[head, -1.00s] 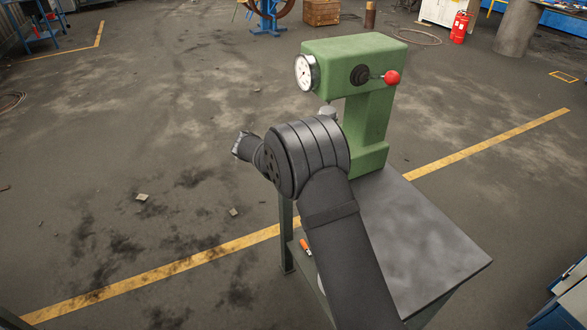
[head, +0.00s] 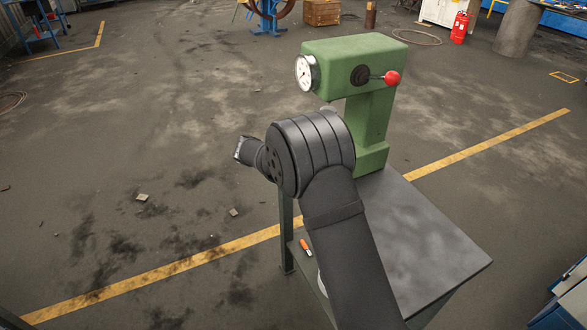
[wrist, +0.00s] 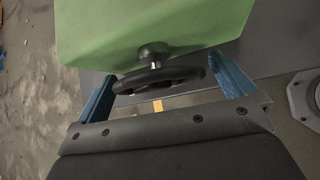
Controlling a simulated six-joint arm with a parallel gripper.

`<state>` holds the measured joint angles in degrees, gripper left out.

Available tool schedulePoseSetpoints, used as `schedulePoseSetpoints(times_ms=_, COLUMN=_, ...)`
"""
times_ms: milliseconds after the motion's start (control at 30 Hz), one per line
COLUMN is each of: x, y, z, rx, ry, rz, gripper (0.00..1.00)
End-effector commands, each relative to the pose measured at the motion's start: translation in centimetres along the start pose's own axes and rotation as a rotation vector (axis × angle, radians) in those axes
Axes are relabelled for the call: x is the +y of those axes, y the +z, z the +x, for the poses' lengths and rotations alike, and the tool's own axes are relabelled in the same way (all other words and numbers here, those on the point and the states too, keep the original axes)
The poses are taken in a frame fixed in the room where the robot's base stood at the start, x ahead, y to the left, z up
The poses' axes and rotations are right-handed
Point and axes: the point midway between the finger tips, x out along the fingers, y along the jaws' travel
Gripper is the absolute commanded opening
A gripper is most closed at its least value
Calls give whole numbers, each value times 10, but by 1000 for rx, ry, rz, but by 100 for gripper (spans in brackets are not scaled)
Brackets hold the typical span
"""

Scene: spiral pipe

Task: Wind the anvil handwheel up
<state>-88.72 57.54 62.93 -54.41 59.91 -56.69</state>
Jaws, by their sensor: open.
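The green hardness tester (head: 375,105) stands on the metal table, with a round dial and a red-knobbed lever on its head. In the wrist view its green body (wrist: 150,28) fills the top. The black anvil handwheel (wrist: 160,76) sits below it on a short spindle, under a dark round anvil (wrist: 153,50). My gripper (wrist: 164,84) is open, with one blue finger on each side of the wheel. The right finger's tip is close to the rim; I cannot tell if either finger touches it. In the head view my arm hides the wheel and the gripper.
The table top (head: 430,240) is bare to the right of my arm. An orange-handled tool (head: 305,247) lies on the lower shelf at left. A round grey flange (wrist: 304,95) shows at right in the wrist view.

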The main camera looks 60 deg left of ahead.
Motion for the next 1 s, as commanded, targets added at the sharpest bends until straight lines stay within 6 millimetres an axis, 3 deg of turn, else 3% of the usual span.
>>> schedulePoseSetpoints(times_ms=167, x=1, y=0, z=-28, rx=1, ry=4, rz=0, gripper=100)
schedulePoseSetpoints(times_ms=500, x=1, y=0, z=-111, rx=1, ry=4, rz=1, gripper=100)
schedulePoseSetpoints(times_ms=700, x=0, y=0, z=-150, rx=1, ry=3, rz=0, gripper=100)
schedulePoseSetpoints(times_ms=1000, x=0, y=0, z=-171, rx=1, ry=1, rz=0, gripper=100)
